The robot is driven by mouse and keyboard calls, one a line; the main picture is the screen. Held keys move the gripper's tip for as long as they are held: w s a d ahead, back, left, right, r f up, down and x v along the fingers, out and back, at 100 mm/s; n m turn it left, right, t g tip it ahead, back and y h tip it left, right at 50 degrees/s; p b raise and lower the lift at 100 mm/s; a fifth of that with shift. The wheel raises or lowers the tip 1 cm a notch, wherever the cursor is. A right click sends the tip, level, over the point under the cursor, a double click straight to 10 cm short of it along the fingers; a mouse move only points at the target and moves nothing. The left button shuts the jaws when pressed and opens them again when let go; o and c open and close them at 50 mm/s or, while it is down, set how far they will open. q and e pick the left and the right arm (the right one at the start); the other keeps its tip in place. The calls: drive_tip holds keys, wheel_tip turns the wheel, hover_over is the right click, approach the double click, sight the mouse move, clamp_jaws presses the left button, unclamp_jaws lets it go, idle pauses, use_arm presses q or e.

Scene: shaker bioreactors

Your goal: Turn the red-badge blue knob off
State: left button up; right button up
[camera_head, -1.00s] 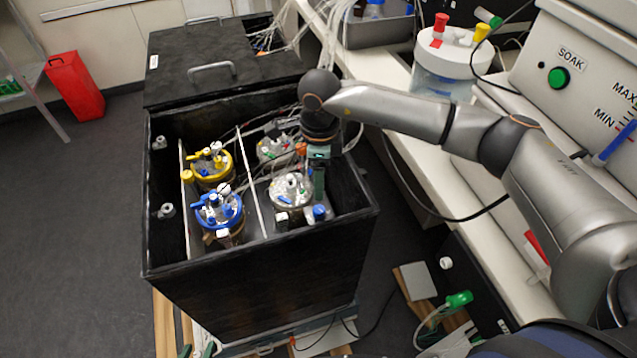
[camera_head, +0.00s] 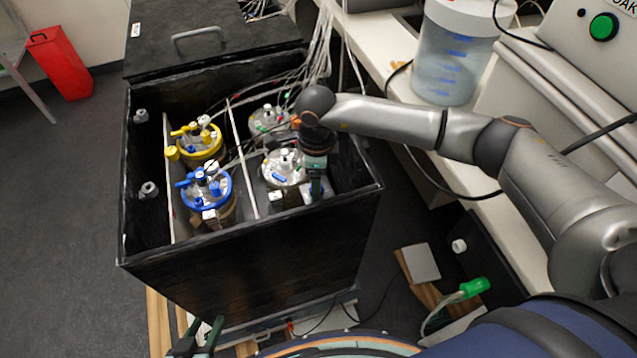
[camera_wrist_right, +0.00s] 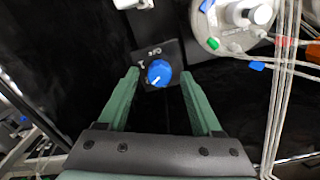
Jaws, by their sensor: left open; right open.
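A blue knob (camera_wrist_right: 159,73) with a white pointer line sits on a small dark plate with white lettering in the right wrist view. My right gripper (camera_wrist_right: 160,80) is open, with its green fingers on either side of the knob in that picture. I cannot tell whether they touch it. No red badge can be made out on the plate. In the head view my right gripper (camera_head: 316,190) points down inside the black box, beside the front right vessel, and the knob is hidden there. My left gripper (camera_head: 198,338) is open and empty at the bottom edge, outside the box.
The black box (camera_head: 250,262) holds a yellow-ringed vessel (camera_head: 198,145), a blue-ringed vessel (camera_head: 207,190) and two clear-topped vessels, one at the front right (camera_head: 284,168). A white divider (camera_head: 243,160) runs between them. Tubes (camera_head: 318,55) hang at the back right.

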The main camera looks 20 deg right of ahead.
drive_tip(key=shift+f, duration=0.2)
clamp_jaws()
idle(0.5)
